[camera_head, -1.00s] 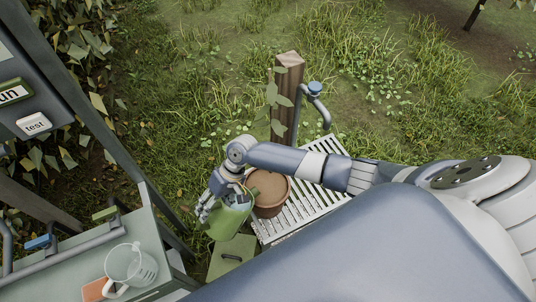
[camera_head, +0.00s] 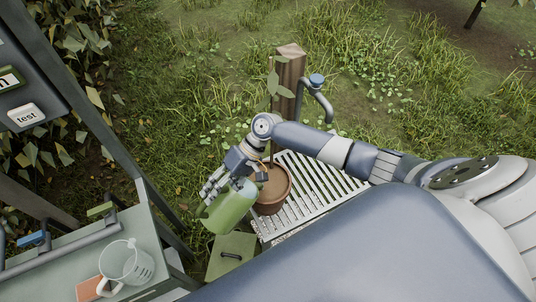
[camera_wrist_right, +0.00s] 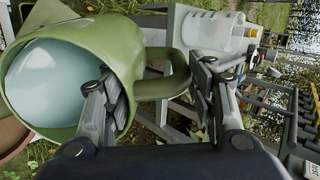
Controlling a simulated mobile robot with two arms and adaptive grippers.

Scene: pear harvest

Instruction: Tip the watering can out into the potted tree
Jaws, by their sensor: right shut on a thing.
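The green watering can (camera_head: 231,209) is tilted in the head view, its mouth towards the potted tree's brown pot (camera_head: 273,201) at its right. The tree's thin stem and leaves (camera_head: 275,88) rise above the pot. My right gripper (camera_head: 214,188) is shut on the can, at its upper left side. In the right wrist view, the can (camera_wrist_right: 125,42) lies sideways with its wide mouth facing the camera and pale blue water inside. Its handle (camera_wrist_right: 178,82) runs between the two fingers of my right gripper (camera_wrist_right: 158,85). No falling stream shows. My left gripper is out of view.
The pot stands on a white slatted stand (camera_head: 318,190) beside a wooden post (camera_head: 290,78) with a blue-handled tap (camera_head: 317,82). A green box (camera_head: 231,256) sits below the can. A bench at left holds a clear jug (camera_head: 128,265).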

